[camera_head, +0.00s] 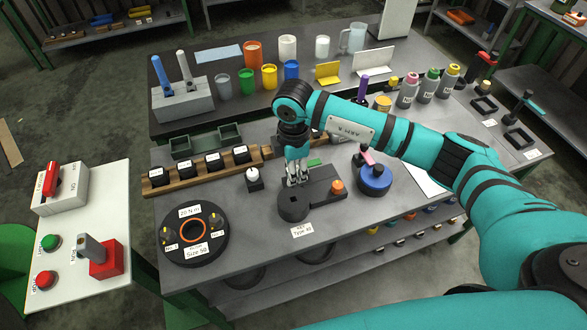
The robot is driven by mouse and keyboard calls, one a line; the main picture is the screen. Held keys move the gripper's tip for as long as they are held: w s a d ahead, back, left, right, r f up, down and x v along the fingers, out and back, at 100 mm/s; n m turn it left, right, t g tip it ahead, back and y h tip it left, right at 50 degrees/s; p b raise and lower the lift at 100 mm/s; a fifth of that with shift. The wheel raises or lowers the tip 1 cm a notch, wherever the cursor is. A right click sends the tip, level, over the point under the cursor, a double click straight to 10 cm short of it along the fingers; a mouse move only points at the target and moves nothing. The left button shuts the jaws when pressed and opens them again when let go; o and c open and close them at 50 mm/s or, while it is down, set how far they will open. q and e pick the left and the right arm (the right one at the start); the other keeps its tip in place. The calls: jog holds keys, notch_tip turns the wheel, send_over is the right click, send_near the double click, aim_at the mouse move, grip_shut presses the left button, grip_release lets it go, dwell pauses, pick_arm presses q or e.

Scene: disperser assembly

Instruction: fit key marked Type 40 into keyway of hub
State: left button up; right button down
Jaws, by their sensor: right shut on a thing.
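My right gripper (296,181) points down with its fingers together at a dark block (320,188) on the bench. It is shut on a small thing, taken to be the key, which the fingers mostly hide. A round dark piece (293,209) with a square hole in its top stands at the block's front left. A white card reading Key Type 40 (304,231) lies in front of it. I cannot tell which piece is the hub; no keyway is clear. My left gripper is not in view.
A wooden rack (160,179) with dark blocks lies behind. Cups and bottles line the back.

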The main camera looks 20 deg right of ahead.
jog(key=b, duration=0.4)
send_over(293, 193)
jog(key=s, duration=0.2)
jog(key=shift+a+f, duration=0.15)
jog(key=shift+f, duration=1.2)
jog(key=shift+a+f, duration=0.1)
jog(key=shift+f, duration=1.25)
jog(key=shift+f+b, duration=1.85)
jog(key=shift+f, duration=0.85)
jog(key=shift+r, duration=0.25)
jog(key=shift+r+p, duration=1.8)
jog(key=shift+r, duration=0.4)
jog(key=shift+f+b, duration=0.65)
jog(key=shift+f, duration=0.25)
